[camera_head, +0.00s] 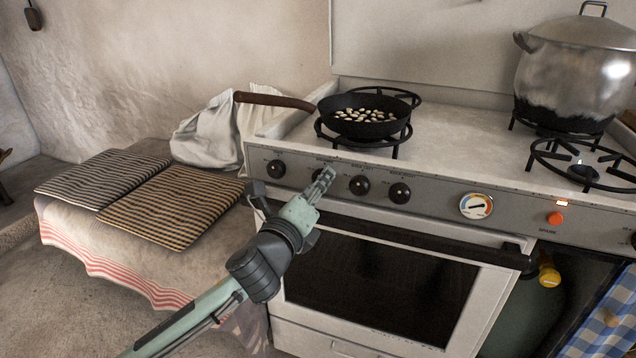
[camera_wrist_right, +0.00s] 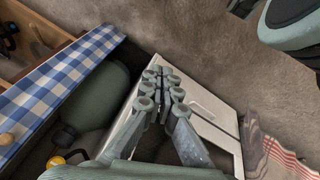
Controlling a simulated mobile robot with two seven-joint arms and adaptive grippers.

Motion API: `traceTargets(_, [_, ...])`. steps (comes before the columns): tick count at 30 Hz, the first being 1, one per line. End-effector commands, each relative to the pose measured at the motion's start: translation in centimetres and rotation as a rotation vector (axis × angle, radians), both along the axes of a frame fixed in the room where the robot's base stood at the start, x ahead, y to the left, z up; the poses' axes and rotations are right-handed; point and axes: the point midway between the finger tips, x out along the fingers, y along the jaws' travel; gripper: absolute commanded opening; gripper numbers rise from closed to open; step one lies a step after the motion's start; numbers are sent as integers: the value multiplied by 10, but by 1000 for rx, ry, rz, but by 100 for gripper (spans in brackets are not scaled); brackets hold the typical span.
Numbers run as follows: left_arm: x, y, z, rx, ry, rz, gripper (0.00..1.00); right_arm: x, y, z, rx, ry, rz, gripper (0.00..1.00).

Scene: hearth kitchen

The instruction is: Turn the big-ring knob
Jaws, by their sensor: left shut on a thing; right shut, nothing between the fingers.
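Several black knobs sit in a row on the stove's grey front panel: a far-left knob (camera_head: 276,169), one mostly hidden behind my left gripper, a third (camera_head: 359,185) and a fourth (camera_head: 400,193). The labels are too small to read, so I cannot tell which says big ring. My left gripper (camera_head: 325,176) is at the panel, shut on the second knob from the left; its fingers cover most of that knob. My right gripper (camera_wrist_right: 166,85) shows only in the right wrist view, shut and empty, away from the knobs.
A black pan (camera_head: 362,122) with pale pieces stands on the left burner, its handle pointing left. A large pot (camera_head: 574,75) stands at the back right. The oven door handle (camera_head: 420,242) runs below the knobs. A green gas bottle (camera_wrist_right: 95,95) stands beside the stove.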

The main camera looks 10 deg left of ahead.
Motion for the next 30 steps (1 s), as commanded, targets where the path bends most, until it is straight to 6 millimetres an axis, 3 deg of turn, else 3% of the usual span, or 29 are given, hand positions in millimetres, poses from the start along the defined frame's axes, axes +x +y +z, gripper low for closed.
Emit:
traceTargets(12, [0, 0, 2, -368, 89, 3, 4, 13, 2, -38, 22, 17, 4, 0])
traceTargets(30, [0, 1, 2, -875, 211, 3, 4, 14, 4, -91, 50, 43, 6, 0])
